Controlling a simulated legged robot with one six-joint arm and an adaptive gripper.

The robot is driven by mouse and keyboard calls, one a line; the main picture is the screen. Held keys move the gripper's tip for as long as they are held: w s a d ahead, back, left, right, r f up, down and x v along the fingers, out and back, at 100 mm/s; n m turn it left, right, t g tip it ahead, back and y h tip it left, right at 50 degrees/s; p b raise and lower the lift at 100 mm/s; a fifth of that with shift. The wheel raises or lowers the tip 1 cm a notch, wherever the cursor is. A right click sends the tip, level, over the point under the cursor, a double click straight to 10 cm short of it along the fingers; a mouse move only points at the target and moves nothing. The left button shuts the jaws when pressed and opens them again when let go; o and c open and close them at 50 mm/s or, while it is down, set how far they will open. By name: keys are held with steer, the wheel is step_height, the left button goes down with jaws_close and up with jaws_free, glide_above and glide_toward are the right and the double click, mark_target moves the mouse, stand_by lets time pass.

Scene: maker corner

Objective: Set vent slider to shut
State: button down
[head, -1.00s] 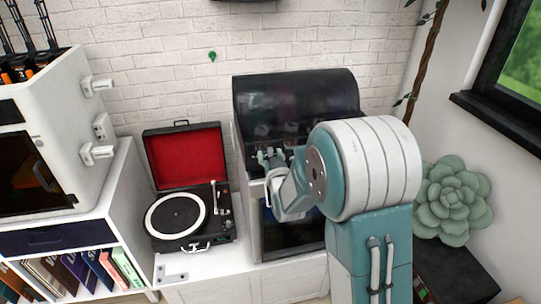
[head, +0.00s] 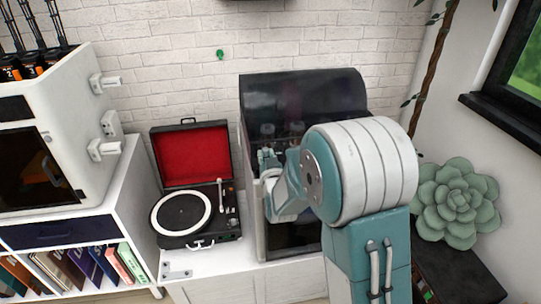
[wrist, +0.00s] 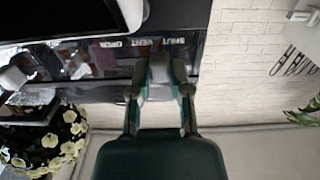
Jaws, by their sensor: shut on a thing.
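The dark-hooded machine (head: 300,92) stands against the brick wall, right of the record player. In the wrist view its dark front panel (wrist: 100,58) carries upside-down labels that seem to read OPEN, VENT and SHUT from left to right. A pale grey slider knob (wrist: 160,68) sits just below the lettering, between VENT and SHUT and close to SHUT. My gripper (wrist: 160,92) has one finger on each side of the knob and is shut on it. In the head view my gripper (head: 268,160) is at the machine's front left; my arm hides much of the panel.
A record player (head: 190,205) with its red-lined lid up stands left of the machine on a white cabinet (head: 200,268). A white enclosure (head: 75,130) is further left. A succulent (head: 457,200) stands at right.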

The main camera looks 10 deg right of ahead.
steer(key=c, duration=0.6)
jaws_free()
steer(key=shift+a, duration=0.15)
steer(key=shift+o, duration=0.2)
steer(key=shift+a, duration=0.2)
steer(key=shift+s+d, duration=0.1)
steer(key=shift+s, duration=0.1)
steer(key=s, duration=1.1)
steer(key=shift+s+a, duration=0.2)
